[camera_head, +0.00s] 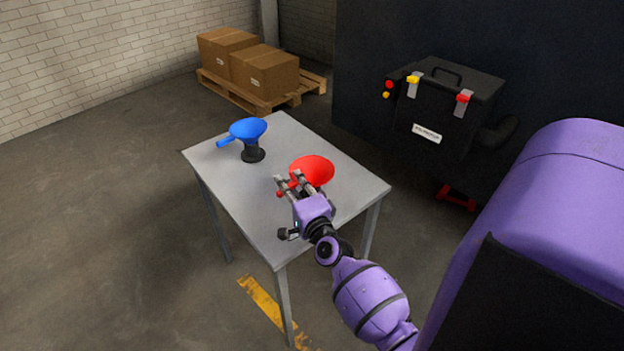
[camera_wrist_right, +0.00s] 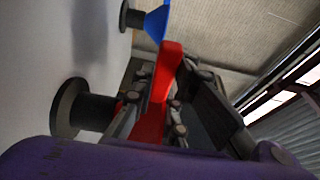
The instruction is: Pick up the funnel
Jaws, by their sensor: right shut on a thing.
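A red funnel (camera_head: 314,169) is at the near right part of the grey table (camera_head: 236,190). My right gripper (camera_head: 290,183) is shut on its red handle, which also shows between the fingers in the right wrist view (camera_wrist_right: 168,75). A black stand (camera_wrist_right: 85,113) shows beside the fingers in the wrist view; whether the red funnel still touches it I cannot tell. A blue funnel (camera_head: 248,128) sits on a black stand (camera_head: 253,153) farther back on the table; part of it shows in the wrist view (camera_wrist_right: 157,22). My left gripper is not in view.
A black machine (camera_head: 445,120) with yellow and red latches stands beyond the table on the right. Cardboard boxes (camera_head: 264,71) rest on a wooden pallet (camera_head: 250,99) at the back. The table's front left part is bare.

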